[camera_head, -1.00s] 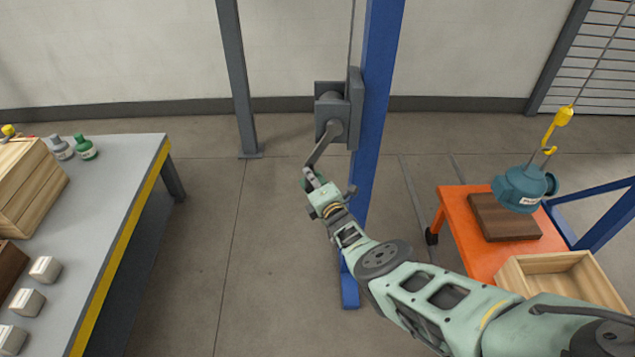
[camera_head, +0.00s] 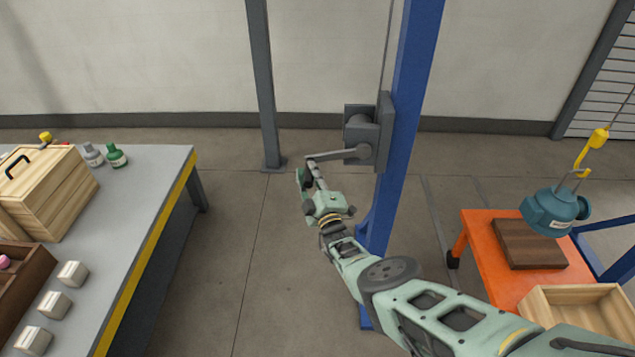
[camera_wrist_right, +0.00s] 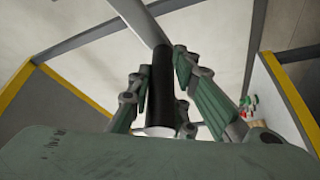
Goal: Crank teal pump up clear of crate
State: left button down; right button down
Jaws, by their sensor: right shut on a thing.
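The teal pump (camera_head: 555,211) hangs from a yellow hook (camera_head: 583,170) at the right in the head view, over the orange cart. The open wooden crate (camera_head: 577,309) stands in front of it, and the pump appears apart from it. The grey winch (camera_head: 368,130) is on the blue post, with its crank arm (camera_head: 338,154) pointing left. My right gripper (camera_head: 309,180) is at the crank's outer end. In the right wrist view it is shut on the black crank handle (camera_wrist_right: 161,90), which lies between the fingers. My left gripper is not in view.
The blue post (camera_head: 405,130) rises beside the winch. The orange cart (camera_head: 490,262) carries a brown board (camera_head: 529,243). A grey bench (camera_head: 135,215) with wooden boxes, bottles and small blocks is at the left. Open floor lies between bench and post.

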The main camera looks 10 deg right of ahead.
jog(key=r+m, duration=0.1)
jog(key=r, duration=0.1)
jog(key=a+r+m+p, duration=0.1)
jog(key=r, duration=0.1)
jog(key=shift+w+m+t, duration=0.2)
jog(key=shift+m+t, duration=0.1)
jog(key=shift+t, duration=0.1)
jog(key=shift+d+r+h+p, duration=0.15)
jog(key=shift+r+h+p, duration=0.15)
jog(key=shift+r+p, duration=0.85)
jog(key=shift+s, duration=0.1)
jog(key=c, duration=1.7)
grip_release()
jog(key=shift+f, duration=0.15)
